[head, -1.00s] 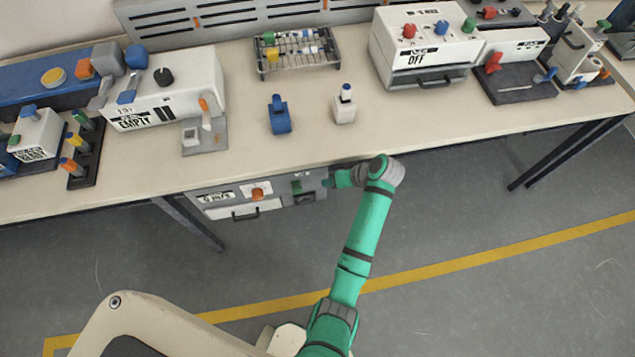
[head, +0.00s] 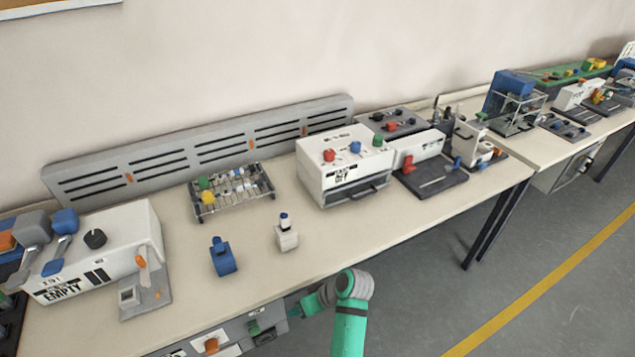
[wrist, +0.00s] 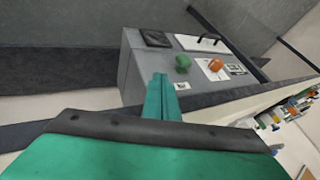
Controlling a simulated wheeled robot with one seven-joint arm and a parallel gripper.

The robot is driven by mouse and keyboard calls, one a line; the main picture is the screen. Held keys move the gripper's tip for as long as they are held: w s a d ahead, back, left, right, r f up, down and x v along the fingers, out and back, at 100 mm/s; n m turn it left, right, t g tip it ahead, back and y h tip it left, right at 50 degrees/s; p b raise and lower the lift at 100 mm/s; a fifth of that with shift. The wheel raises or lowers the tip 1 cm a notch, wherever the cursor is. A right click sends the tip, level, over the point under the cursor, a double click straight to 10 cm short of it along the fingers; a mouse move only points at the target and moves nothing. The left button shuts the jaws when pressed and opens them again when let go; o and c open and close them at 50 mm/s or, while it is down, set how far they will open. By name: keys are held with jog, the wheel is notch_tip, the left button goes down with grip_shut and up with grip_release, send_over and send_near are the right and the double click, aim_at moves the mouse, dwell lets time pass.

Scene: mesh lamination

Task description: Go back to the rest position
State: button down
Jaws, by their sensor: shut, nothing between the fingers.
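My green gripper (wrist: 162,97) shows in the wrist view with its fingers together and nothing between them. It is in front of the grey under-bench cabinet (wrist: 140,72), near a green knob (wrist: 182,62) and an orange knob (wrist: 216,65). I cannot tell whether it touches the cabinet. In the head view my green arm rises from the bottom edge, bends at a grey joint and reaches left, just below the bench's front edge. The fingertips are hard to make out there.
The bench (head: 330,240) overhangs the cabinet. On it stand a white box marked EMPTY (head: 125,250), a wire rack (head: 232,190), a blue block (head: 222,258), a small white bottle (head: 286,235) and a white machine with knobs (head: 345,165). Open grey floor (head: 440,290) lies to the right.

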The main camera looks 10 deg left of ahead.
jog(key=s+f+m+t+h, duration=0.2)
jog(key=s+f+m+t, duration=0.3)
jog(key=s+f, duration=0.35)
jog(key=s+d+m+t+h, duration=0.25)
jog(key=s+d, duration=0.35)
jog(key=s, duration=0.3)
jog(key=s+d+r+t+h, duration=0.1)
jog(key=s+d+r+t, duration=0.2)
jog(key=s+r, duration=0.5)
jog(key=s+d+r+t+h, duration=0.2)
jog(key=s+r, duration=0.6)
jog(key=r, duration=0.5)
jog(key=shift+d+r+t, duration=0.3)
jog(key=shift+d+t, duration=0.25)
jog(key=shift+t, duration=0.6)
jog(key=shift+m, duration=0.25)
